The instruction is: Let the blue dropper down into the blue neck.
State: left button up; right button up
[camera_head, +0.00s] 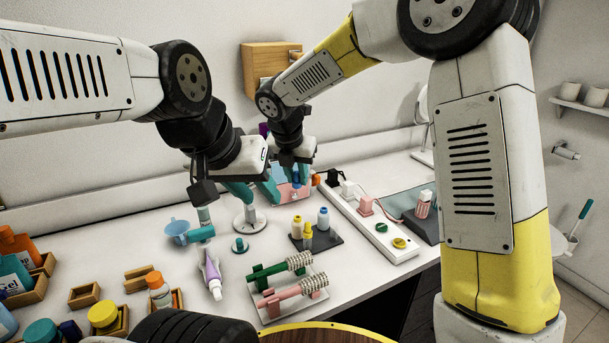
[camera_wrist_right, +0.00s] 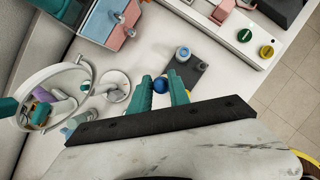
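The blue dropper (camera_wrist_right: 160,85) is between the teal fingertips of my right gripper (camera_wrist_right: 159,83), which look shut on its bulb. Its lower part is hidden in the right wrist view. In the head view the dropper (camera_head: 296,172) is a small dark blue shape below my right gripper (camera_head: 295,174). The bottle with the blue neck (camera_head: 323,212) stands upright on a dark tray, right of and nearer than the dropper. The blue neck (camera_wrist_right: 182,52) also shows in the right wrist view, apart from the fingers. My left gripper (camera_head: 243,192) hangs above the table at left; its finger gap is unclear.
The dark tray (camera_head: 326,240) also holds two yellow-topped bottles (camera_head: 307,235). A white power strip (camera_head: 376,232) lies to the right. A round stand base (camera_head: 250,222), a purple tube (camera_head: 213,275) and a rack with two rollers (camera_head: 290,292) are nearby.

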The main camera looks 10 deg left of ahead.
grip_shut()
jog(key=shift+w+d, duration=0.1)
jog(key=w+d+r, duration=0.1)
jog(key=w+d, duration=0.3)
jog(key=d, duration=0.3)
jog(key=shift+w+r, duration=0.2)
jog(key=shift+w, duration=0.2)
